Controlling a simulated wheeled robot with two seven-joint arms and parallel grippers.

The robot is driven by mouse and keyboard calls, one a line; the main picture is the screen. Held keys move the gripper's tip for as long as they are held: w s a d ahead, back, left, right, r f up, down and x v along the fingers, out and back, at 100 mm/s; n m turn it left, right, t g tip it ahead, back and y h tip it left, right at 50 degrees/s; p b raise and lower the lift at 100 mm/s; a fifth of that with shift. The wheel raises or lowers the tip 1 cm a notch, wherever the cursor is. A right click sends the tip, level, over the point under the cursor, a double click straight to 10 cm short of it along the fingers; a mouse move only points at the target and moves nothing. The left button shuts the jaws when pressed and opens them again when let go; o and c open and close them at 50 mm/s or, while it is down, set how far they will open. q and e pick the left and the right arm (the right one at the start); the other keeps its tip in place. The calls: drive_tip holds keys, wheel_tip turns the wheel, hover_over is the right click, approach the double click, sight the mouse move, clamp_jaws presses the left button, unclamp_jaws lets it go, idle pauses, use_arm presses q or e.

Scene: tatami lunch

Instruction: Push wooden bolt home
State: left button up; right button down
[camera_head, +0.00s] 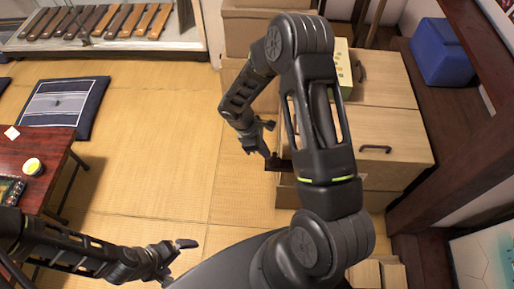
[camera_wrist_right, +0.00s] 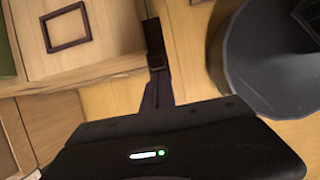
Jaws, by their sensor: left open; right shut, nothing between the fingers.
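My right gripper (camera_head: 266,148) is shut and empty at the left side of the wooden chest, fingers pointing down. Its fingers also show in the right wrist view (camera_wrist_right: 157,88) as a narrow dark shape. A small dark brown piece (camera_head: 281,164) lies at the fingertips by the chest's lower left side; I cannot tell if it is the wooden bolt or if the fingers touch it. No bolt shows clearly in the right wrist view. My left gripper (camera_head: 182,252) is open and empty over the tatami at the lower left, far from the chest.
The wooden chest (camera_head: 392,128) has dark handles, and my right arm hides part of it. A dark rectangular handle (camera_wrist_right: 66,28) shows in the right wrist view. A low red table (camera_head: 50,150) and a cushion (camera_head: 62,108) stand left. The tatami (camera_head: 150,150) between is clear.

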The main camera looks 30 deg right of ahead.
sight(278, 159)
idle(0.3)
use_arm(q)
drive_tip(key=shift+f+b, duration=0.3)
drive_tip(key=shift+b, duration=0.05)
use_arm(e)
drive_tip(key=s+d, duration=0.1)
drive_tip(key=d, duration=0.1)
drive_tip(key=s+d, duration=0.2)
drive_tip(key=shift+s+d, duration=0.25)
drive_tip(key=shift+d, duration=0.05)
drive_tip(key=shift+w+a, duration=0.3)
drive_tip(key=shift+a, duration=0.15)
drive_tip(key=shift+w+a+b, duration=0.35)
drive_tip(key=shift+w+a, duration=0.6)
drive_tip(key=shift+a, duration=0.25)
use_arm(q)
drive_tip(key=shift+w+a+f, duration=0.15)
drive_tip(key=shift+w+a, duration=0.4)
use_arm(e)
drive_tip(key=v, duration=1)
drive_tip(key=shift+w, duration=0.15)
